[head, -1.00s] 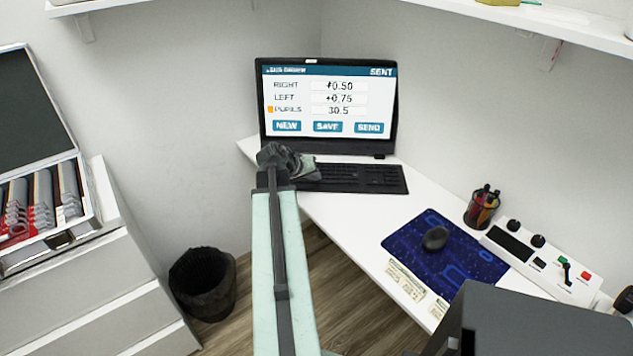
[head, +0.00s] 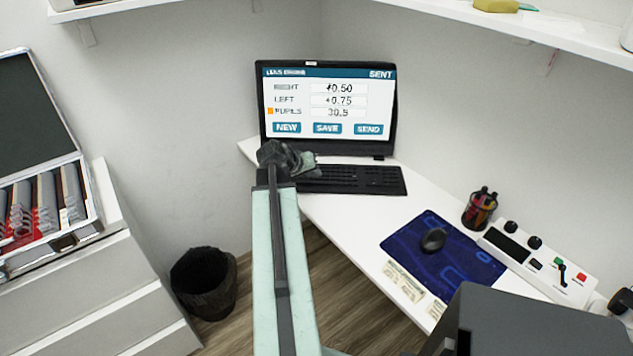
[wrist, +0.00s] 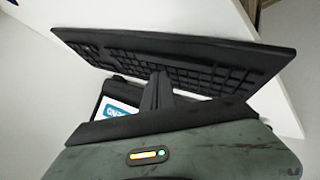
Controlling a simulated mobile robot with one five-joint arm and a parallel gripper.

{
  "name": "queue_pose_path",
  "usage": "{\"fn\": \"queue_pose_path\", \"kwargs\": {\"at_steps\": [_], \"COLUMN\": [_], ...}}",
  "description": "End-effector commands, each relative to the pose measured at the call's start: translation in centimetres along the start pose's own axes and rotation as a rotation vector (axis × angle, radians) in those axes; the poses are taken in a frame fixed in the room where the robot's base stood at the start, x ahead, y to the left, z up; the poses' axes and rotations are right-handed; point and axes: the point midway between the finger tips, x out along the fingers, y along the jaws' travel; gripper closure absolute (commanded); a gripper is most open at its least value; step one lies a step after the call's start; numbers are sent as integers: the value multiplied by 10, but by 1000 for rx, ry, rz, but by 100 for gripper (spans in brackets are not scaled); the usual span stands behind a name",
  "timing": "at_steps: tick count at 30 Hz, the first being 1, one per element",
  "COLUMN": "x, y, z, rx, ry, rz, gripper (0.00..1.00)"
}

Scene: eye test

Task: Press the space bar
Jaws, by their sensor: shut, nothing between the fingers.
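The black keyboard (head: 352,180) lies on the white desk in front of the monitor. It also shows in the wrist view (wrist: 215,68), turned so that the monitor is below it. My gripper (head: 312,162) is at the keyboard's left end in the head view, and my arm hides part of that end. In the wrist view my gripper's dark fingers (wrist: 157,88) are shut and empty, with their tips over the keys. I cannot tell whether they touch.
The monitor (head: 327,110) stands close behind my gripper and reads SENT. To the right are a mouse (head: 433,239) on a blue mat (head: 470,263), a pen cup (head: 480,210) and a control box (head: 545,265). A waste bin (head: 204,283) stands on the floor.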

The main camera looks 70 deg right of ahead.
Motion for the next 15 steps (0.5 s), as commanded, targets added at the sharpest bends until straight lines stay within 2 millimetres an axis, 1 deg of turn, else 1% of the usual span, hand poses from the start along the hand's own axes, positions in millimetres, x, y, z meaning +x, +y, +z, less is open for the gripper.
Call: {"fn": "queue_pose_path", "kwargs": {"at_steps": [15], "x": [-36], "y": [26], "z": [-26], "rx": [0], "ry": [0], "rz": [0], "gripper": [100]}}
